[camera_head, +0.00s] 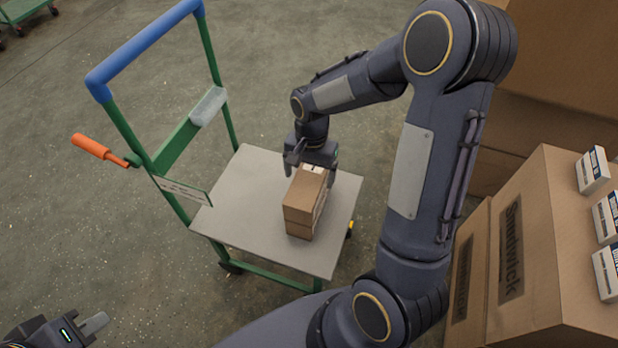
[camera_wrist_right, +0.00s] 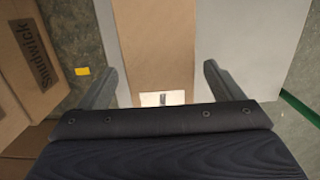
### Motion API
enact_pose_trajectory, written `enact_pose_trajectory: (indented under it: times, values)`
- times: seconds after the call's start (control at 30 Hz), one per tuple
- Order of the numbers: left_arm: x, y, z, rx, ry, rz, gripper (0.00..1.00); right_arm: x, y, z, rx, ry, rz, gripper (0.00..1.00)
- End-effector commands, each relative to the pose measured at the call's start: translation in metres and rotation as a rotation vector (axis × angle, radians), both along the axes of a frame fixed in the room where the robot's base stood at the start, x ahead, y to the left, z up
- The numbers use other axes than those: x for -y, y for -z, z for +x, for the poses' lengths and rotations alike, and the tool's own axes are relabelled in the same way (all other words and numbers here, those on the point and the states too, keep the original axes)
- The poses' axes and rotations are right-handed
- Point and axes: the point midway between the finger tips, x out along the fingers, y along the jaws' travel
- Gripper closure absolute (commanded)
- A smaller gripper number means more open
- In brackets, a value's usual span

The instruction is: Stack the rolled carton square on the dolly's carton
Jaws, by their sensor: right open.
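On the dolly's grey deck (camera_head: 235,215), a brown upper carton (camera_head: 303,190) sits on a lower carton (camera_head: 299,230). Their near faces look roughly lined up; the far side is partly hidden by my right gripper (camera_head: 311,166). That gripper is at the far end of the upper carton. In the right wrist view, my right gripper (camera_wrist_right: 160,82) is open, its fingers on either side of a brown carton top (camera_wrist_right: 155,45) with a white label, with gaps on both sides. My left gripper (camera_head: 85,326) is at the bottom left corner, away from the cartons; its jaw opening is unclear.
The dolly has a green frame with a blue handle (camera_head: 140,50) and an orange grip (camera_head: 98,148) at left. Large cartons (camera_head: 535,235) stand at right, with small white boxes (camera_head: 606,218) on top. The floor left of the dolly is clear.

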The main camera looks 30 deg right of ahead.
Motion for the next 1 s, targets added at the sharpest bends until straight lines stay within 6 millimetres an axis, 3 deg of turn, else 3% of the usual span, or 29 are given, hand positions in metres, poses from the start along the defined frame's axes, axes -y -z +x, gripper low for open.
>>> enact_pose_trajectory:
  times: [0.03,0.2,0.57,0.77,1.0]
  values:
    - [0.000,-0.009,0.000,0.000,0.000,0.000,1.00,0.001,-0.018,0.002,0.006,0.000,0.000,0.13]
    - [0.000,-0.021,0.000,0.000,0.000,0.000,1.00,0.004,-0.053,0.005,0.005,-0.002,-0.001,0.13]
    - [0.000,-0.030,0.000,0.000,0.000,0.000,1.00,0.006,-0.093,0.002,0.017,-0.014,0.011,0.13]
    - [0.000,-0.030,0.000,0.000,0.000,0.000,1.00,0.002,-0.135,-0.038,0.159,-0.141,0.091,0.13]
    - [0.000,-0.030,0.000,0.000,0.000,0.000,1.00,-0.018,-0.174,-0.113,0.430,-0.399,0.148,0.13]
